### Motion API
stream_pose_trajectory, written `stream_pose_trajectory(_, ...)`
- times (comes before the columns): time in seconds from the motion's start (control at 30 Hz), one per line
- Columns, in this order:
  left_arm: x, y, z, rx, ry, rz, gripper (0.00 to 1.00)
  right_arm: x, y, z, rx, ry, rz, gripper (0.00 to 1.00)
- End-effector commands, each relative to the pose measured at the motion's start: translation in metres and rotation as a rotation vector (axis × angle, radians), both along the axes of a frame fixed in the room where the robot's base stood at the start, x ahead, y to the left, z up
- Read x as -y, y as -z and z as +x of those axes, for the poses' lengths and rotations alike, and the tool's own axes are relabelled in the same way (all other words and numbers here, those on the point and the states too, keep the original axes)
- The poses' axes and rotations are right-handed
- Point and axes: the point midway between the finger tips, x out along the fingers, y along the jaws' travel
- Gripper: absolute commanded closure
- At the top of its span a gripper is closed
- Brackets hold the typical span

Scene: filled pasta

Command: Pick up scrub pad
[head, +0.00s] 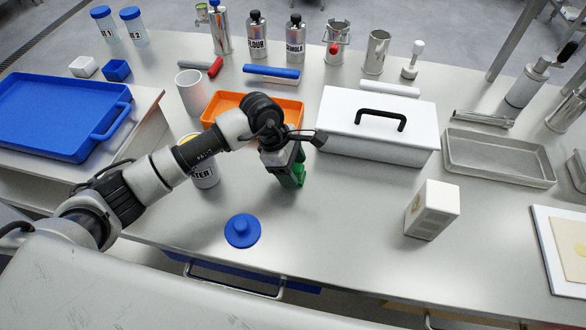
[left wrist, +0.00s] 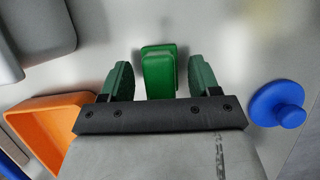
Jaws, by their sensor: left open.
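The scrub pad is a small bright green block in the left wrist view (left wrist: 158,72), between my two dark green fingers with a gap on both sides. In the head view the scrub pad (head: 298,180) shows low at my left fingertips, partly hidden by the gripper. My left gripper (head: 287,170) is open and points down at the pad; it also shows in the left wrist view (left wrist: 160,80). I cannot tell how far the fingers reach down around the pad. My right gripper is not in view.
An orange tray (head: 222,98) lies behind my left gripper. A white box with a black handle (head: 375,145) stands to its right. A blue knobbed lid (head: 242,231) lies in front, and a white carton (head: 432,210) stands to the right. The front middle of the table is clear.

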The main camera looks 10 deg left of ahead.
Motion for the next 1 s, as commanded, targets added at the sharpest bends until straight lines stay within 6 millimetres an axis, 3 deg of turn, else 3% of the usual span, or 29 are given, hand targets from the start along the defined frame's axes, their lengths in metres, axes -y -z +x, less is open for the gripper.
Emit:
stream_pose_trajectory(0.23, 0.001, 0.001, 0.0, 0.001, 0.001, 0.0, 0.4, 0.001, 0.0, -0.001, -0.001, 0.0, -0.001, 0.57)
stream_pose_trajectory(0.5, 0.001, 0.001, 0.0, 0.001, 0.0, 0.0, 0.81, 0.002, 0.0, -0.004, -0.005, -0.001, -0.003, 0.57)
stream_pose_trajectory(0.8, 0.001, -0.001, 0.0, 0.002, 0.0, 0.0, 0.82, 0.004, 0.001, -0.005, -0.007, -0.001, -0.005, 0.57)
stream_pose_trajectory(1.0, 0.0, -0.018, 0.001, 0.005, 0.001, 0.0, 0.82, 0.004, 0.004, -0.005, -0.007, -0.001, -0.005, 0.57)
